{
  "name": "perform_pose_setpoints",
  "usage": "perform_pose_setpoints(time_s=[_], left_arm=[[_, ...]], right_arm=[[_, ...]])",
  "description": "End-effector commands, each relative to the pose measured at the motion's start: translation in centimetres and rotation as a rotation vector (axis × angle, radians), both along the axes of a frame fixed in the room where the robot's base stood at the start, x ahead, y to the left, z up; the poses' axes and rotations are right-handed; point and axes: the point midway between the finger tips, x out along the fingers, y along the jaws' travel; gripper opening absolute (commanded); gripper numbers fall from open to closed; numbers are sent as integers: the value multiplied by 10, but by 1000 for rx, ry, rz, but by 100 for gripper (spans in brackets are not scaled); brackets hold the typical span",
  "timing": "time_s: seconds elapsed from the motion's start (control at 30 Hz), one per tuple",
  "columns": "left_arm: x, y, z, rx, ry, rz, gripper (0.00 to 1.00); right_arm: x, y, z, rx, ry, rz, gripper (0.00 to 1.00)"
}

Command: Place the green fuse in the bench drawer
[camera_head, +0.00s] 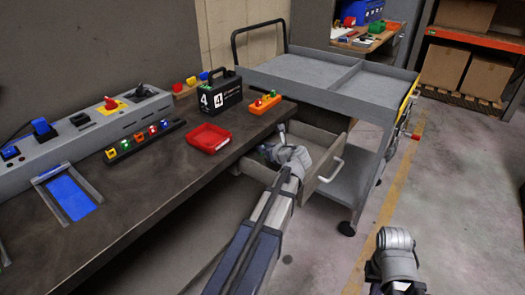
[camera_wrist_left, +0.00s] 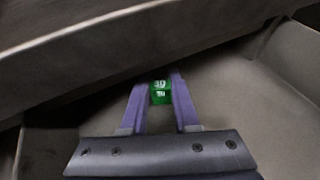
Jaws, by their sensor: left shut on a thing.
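The bench drawer (camera_head: 327,180) is pulled open under the right end of the bench. My left gripper (camera_head: 267,150) reaches into its opening. In the left wrist view the two purple fingers of the left gripper (camera_wrist_left: 160,92) are shut on the green fuse (camera_wrist_left: 160,93), a small block with white marks. Pale drawer floor (camera_wrist_left: 235,95) shows behind it. I cannot tell if the fuse touches the floor. In the head view the fuse is too small to make out. My right arm's end (camera_head: 396,250) is at the bottom right; its fingers do not show clearly.
The bench edge (camera_wrist_left: 90,45) crosses close above the left gripper. A red tray (camera_head: 208,138), a black case (camera_head: 220,95), an orange fuse holder (camera_head: 265,103) and a rack of coloured fuses (camera_head: 145,140) stand on the bench. A grey cart (camera_head: 320,75) stands behind the drawer.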

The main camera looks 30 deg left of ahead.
Motion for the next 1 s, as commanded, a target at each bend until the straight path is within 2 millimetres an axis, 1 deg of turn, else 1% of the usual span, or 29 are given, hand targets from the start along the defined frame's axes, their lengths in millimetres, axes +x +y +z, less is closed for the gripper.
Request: perform_pose_setpoints(time_s=[0.13, 0.27, 0.3, 0.57, 0.77, 0.9, 1.0], left_arm=[[-1, -1, 2, 0, 0, 0, 0], [-1, -1, -3, 0, 0, 0, 0], [-1, -1, -3, 0, 0, 0, 30], [-1, -1, -1, 0, 0, 0, 59], [-1, -1, -1, 0, 0, 0, 59], [-1, -1, 5, 0, 0, 0, 59], [-9, -15, 11, 0, 1, -3, 59]], right_arm=[[0, 0, 2, 0, 0, 0, 0], [0, 0, -3, 0, 0, 0, 0], [0, 0, -3, 0, 0, 0, 0], [0, 0, -1, 0, 0, 0, 0], [0, 0, -1, 0, 0, 0, 0], [0, 0, 5, 0, 0, 0, 0], [0, 0, 11, 0, 0, 0, 0]])
